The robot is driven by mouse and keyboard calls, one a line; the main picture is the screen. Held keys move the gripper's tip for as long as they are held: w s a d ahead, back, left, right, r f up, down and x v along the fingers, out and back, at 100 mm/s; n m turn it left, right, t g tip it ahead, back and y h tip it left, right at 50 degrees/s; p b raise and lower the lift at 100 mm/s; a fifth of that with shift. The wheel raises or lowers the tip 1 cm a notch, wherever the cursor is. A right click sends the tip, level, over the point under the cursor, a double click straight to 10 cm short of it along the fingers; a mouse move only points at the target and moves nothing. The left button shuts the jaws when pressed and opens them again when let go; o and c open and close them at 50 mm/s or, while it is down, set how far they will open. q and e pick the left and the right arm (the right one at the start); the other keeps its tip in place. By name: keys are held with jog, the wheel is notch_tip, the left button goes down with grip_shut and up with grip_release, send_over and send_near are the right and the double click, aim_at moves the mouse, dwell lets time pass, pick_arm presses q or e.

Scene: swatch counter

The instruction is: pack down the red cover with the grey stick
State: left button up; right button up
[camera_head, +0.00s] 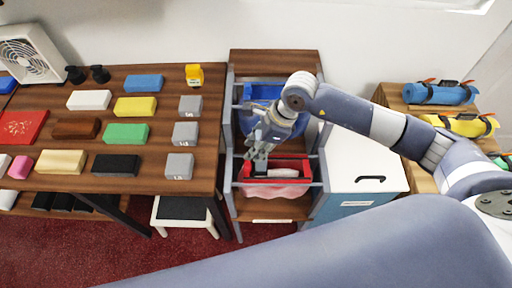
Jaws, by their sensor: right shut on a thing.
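A red-rimmed bin (305,180) with a pinkish lower front sits in the lower part of the narrow shelf. Red material shows inside it, but I cannot tell the red cover apart from the bin. My right gripper (257,155) reaches down over the bin's left back part. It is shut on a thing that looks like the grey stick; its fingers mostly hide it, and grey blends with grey. A small black thing shows just below the fingertips. I cannot tell whether it touches the red material. My left gripper is not in view.
A blue bin (262,91) sits higher in the shelf, partly behind my right arm. A wooden table (70,148) with several coloured blocks stands at left. A white-topped cabinet (362,160) is right of the shelf. A stool (181,211) stands below the table edge.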

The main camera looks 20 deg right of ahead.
aim_at(259, 135)
jog(key=shift+r+p, duration=1)
jog(key=shift+r, duration=1.15)
